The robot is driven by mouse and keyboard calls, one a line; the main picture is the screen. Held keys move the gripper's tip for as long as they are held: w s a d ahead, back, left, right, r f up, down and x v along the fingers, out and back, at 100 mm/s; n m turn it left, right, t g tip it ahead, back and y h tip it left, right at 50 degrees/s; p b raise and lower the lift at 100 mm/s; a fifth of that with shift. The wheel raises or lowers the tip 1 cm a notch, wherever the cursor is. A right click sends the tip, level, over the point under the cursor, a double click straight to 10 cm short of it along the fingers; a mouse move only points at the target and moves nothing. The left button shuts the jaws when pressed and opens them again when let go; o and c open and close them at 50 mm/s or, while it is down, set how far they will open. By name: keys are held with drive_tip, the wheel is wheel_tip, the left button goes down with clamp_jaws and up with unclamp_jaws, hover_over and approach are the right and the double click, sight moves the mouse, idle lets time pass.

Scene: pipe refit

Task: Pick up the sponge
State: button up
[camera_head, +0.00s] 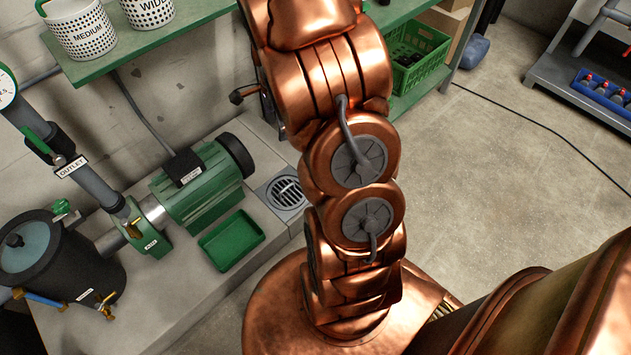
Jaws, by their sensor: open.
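I see no sponge that I can make out in the head view. My copper arm fills the middle of the picture and hides what lies behind it. A dark jointed piece, which looks like part of my gripper (241,95), sticks out from behind the arm's left edge, in front of the wall and below the green shelf. The rest of my gripper is hidden by the arm. I see nothing held at the visible part.
A green pump (203,185), an empty-looking green tray (231,240), a drain grate (287,193) and a black strainer pot (60,265) are at left. A green crate (415,57) and a blue object (474,51) are behind. Right floor is mostly clear.

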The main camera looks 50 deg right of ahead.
drive_tip(key=d+f+m+b, duration=0.4)
drive_tip(key=d+f, duration=0.2)
drive_tip(key=f, duration=0.6)
drive_tip(key=w+d+f+m+t+b, duration=0.1)
drive_tip(key=d+f+m+b, duration=0.4)
drive_tip(key=f, duration=0.7)
drive_tip(key=w+d+f+m+b, duration=0.1)
drive_tip(key=d+f+m+b, duration=0.4)
drive_tip(key=f, duration=0.7)
drive_tip(key=shift+d+f+h, duration=0.15)
drive_tip(key=shift+d, duration=0.4)
drive_tip(key=shift+d+f+h, duration=0.15)
drive_tip(key=shift+d, duration=0.4)
drive_tip(key=shift+w+d+f+b, duration=0.1)
drive_tip(key=shift+f+b, duration=0.25)
drive_tip(key=shift+f, duration=0.35)
drive_tip(key=shift+w+a+f+b, duration=0.15)
drive_tip(key=shift+f+b, duration=0.4)
drive_tip(key=shift+f, duration=0.55)
drive_tip(key=shift+w+f+b, duration=0.2)
drive_tip(key=shift+f+b, duration=0.4)
drive_tip(key=shift+f, duration=0.45)
drive_tip(key=shift+w+a+f+b, duration=0.15)
drive_tip(key=shift+f+b, duration=0.4)
drive_tip(key=shift+f, duration=0.55)
drive_tip(key=shift+d, duration=0.1)
drive_tip(key=c, duration=0.9)
drive_tip(key=shift+o, duration=0.2)
drive_tip(key=shift+r, duration=0.1)
